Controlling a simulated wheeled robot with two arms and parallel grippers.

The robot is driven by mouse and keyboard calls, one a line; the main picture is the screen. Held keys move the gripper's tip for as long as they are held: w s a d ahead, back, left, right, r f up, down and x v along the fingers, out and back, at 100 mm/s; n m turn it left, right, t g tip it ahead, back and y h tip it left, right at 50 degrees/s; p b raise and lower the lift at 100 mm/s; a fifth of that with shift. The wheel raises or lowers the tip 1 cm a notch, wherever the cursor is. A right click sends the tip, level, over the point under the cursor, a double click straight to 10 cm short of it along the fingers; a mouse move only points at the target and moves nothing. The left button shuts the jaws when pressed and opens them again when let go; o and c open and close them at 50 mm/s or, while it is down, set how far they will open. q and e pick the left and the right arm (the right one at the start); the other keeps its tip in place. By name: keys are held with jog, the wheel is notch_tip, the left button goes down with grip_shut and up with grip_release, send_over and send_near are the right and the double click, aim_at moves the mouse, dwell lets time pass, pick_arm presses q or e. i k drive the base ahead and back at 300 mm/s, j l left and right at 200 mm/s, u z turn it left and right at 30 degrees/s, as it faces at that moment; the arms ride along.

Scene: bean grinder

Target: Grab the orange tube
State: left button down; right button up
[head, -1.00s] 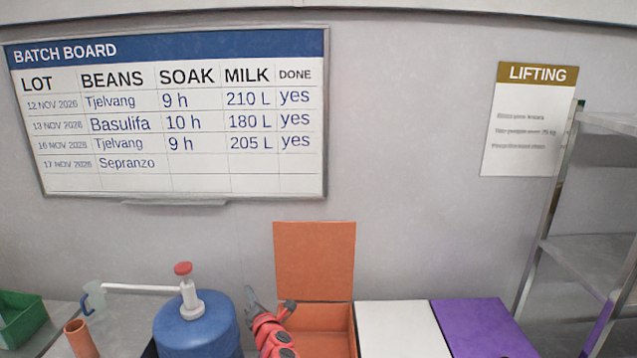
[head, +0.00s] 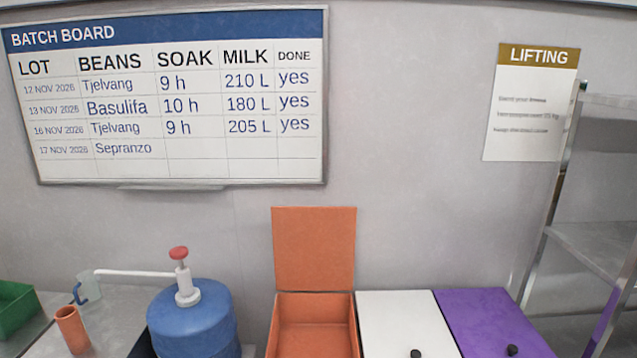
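The orange tube (head: 72,328) stands upright on the grey counter at the lower left of the head view. It is a small orange-brown cylinder with an open top, and its base is near the bottom of the picture. Neither of my grippers shows in the head view now, so I cannot tell whether either is open or shut.
A green bin (head: 18,308) stands left of the tube and a clear jug (head: 86,288) behind it. A blue pump drum (head: 192,325) is to the right, its spout reaching left. Farther right are an open orange box (head: 313,250), a white lid (head: 403,325) and a purple lid (head: 490,320).

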aim_at(69, 320)
jog(key=u, duration=1.4)
jog(key=i+j+u, duration=0.1)
jog(key=i+u, duration=0.2)
jog(key=i, duration=1.15)
